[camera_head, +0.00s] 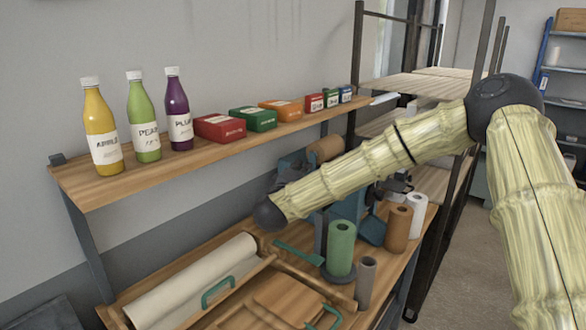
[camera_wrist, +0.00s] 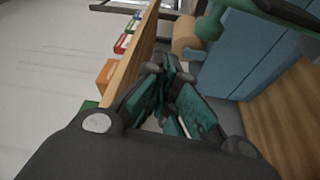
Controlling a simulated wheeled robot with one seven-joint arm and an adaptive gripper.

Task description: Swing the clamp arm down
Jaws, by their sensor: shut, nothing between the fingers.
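My gripper (camera_wrist: 168,88) shows in the wrist view with its dark, green-padded fingers together and nothing between them. A green bar with a rounded end (camera_wrist: 209,22) lies ahead and to the upper right of the fingers, apart from them; it may be the clamp arm, but I cannot be sure. It stands in front of a blue panel (camera_wrist: 245,60), beside a tan roll (camera_wrist: 185,36). In the head view the tan roll (camera_head: 325,148) sits at the back of the bench, by a blue device (camera_head: 292,164). My own arm crosses in front and hides much of this area and my gripper.
A wooden shelf (camera_head: 150,172) with bottles and small boxes runs close above the bench; its edge (camera_wrist: 128,62) lies left of my fingers. A green roll (camera_head: 341,245), a brown roll (camera_head: 397,229) and a white roll (camera_head: 416,215) stand on the bench. A large paper roll (camera_head: 190,280) lies front left.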

